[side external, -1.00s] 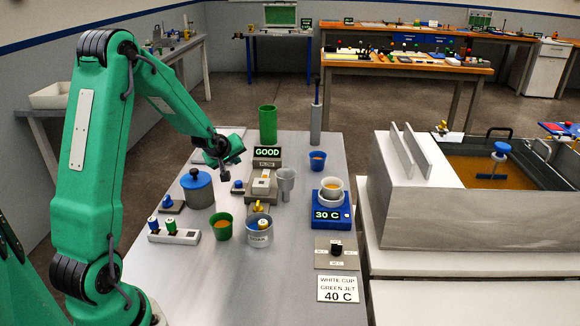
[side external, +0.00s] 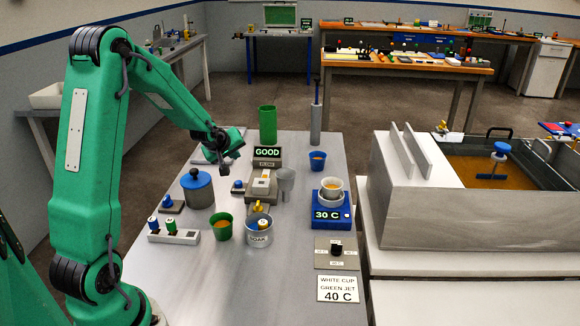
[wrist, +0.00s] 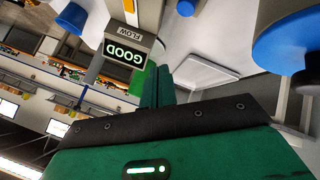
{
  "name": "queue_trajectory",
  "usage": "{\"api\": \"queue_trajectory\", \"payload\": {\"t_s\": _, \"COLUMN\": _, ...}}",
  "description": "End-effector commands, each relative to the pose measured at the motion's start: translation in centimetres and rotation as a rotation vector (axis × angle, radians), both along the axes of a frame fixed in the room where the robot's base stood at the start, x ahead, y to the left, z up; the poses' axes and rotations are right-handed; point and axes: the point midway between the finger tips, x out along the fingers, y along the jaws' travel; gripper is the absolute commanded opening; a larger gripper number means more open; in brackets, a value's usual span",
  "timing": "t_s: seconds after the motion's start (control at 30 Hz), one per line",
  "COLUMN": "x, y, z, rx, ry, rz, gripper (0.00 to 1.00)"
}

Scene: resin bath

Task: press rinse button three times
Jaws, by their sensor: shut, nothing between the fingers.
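My gripper (side external: 231,157) is shut and empty, held above the back left part of the grey table. Its dark green fingers also show in the wrist view (wrist: 162,87). Two blue buttons on small grey bases stand on the table: one beside the grey valve block (side external: 238,185), one in front of the blue-lidded pot (side external: 167,200). I can read no rinse label on either, so I cannot tell which is the rinse button. My gripper is apart from both. A blue knob shows at the top of the wrist view (wrist: 187,7).
The blue-lidded pot (side external: 199,191), a display reading GOOD (side external: 267,153), a tall green cylinder (side external: 268,125) and a white plate (wrist: 205,76) surround the gripper's area.

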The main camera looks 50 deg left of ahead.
Motion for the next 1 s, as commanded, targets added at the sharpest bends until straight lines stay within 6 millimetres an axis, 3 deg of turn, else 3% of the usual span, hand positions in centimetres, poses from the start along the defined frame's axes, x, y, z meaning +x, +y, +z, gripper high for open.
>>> {"api": "queue_trajectory", "payload": {"t_s": 0.17, "x": -0.1, "y": 0.1, "z": 1.9, "rx": 0.002, "ry": 0.000, "rz": 0.001, "gripper": 0.00}}
{"api": "queue_trajectory", "payload": {"t_s": 0.5, "x": -0.1, "y": 0.1, "z": 2.0, "rx": 0.001, "ry": 0.001, "rz": 0.002, "gripper": 0.00}}
{"api": "queue_trajectory", "payload": {"t_s": 0.77, "x": -0.1, "y": 0.1, "z": 1.5, "rx": -0.001, "ry": 0.003, "rz": 0.001, "gripper": 0.00}}
{"api": "queue_trajectory", "payload": {"t_s": 1.0, "x": -0.1, "y": 0.1, "z": -0.3, "rx": -0.001, "ry": 0.003, "rz": 0.001, "gripper": 0.00}}
